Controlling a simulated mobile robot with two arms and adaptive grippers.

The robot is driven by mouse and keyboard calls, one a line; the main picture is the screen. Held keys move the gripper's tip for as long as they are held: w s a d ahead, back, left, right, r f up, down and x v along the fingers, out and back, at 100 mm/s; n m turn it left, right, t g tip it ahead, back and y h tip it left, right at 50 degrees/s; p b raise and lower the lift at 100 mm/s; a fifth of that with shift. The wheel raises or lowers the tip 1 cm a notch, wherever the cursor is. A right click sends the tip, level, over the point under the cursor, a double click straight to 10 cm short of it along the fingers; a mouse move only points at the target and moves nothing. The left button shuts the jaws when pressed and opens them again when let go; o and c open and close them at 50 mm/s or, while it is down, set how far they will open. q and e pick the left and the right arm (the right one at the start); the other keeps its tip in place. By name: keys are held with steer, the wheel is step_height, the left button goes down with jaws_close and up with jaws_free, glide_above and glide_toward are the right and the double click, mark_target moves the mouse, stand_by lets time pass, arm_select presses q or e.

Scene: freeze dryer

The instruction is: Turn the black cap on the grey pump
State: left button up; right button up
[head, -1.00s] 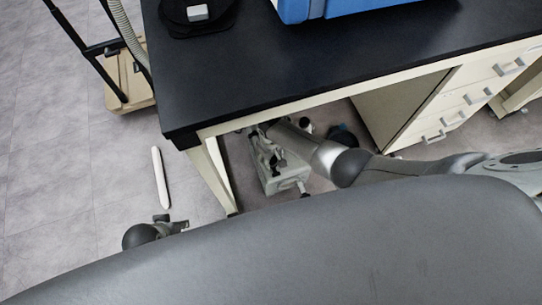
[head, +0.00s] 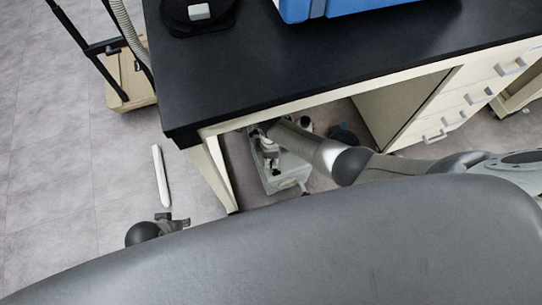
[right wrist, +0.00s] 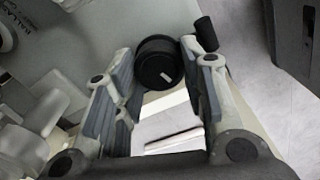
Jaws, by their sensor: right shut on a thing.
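The grey pump (head: 287,177) stands on the floor under the bench, partly hidden by my right arm in the head view. In the right wrist view its pale body (right wrist: 130,22) fills the upper part, with printed lettering at the left. The round black cap (right wrist: 158,62) shows between the two fingers of my right gripper (right wrist: 160,85), which is shut on it. In the head view my right gripper (head: 269,152) is small and low at the pump. What seems to be my left gripper (head: 178,223) shows at the lower left, largely hidden; its opening is unclear.
The black-topped bench (head: 330,70) overhangs the pump, with a pale leg (head: 212,175) to the left and drawers (head: 470,100) to the right. A white strip (head: 160,176) lies on the open floor. A wheeled cart (head: 130,80) stands farther left.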

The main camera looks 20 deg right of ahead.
steer(key=shift+s+n, duration=0.1)
steer(key=shift+n, duration=0.7)
steer(key=o, duration=1)
steer(key=shift+r, duration=6)
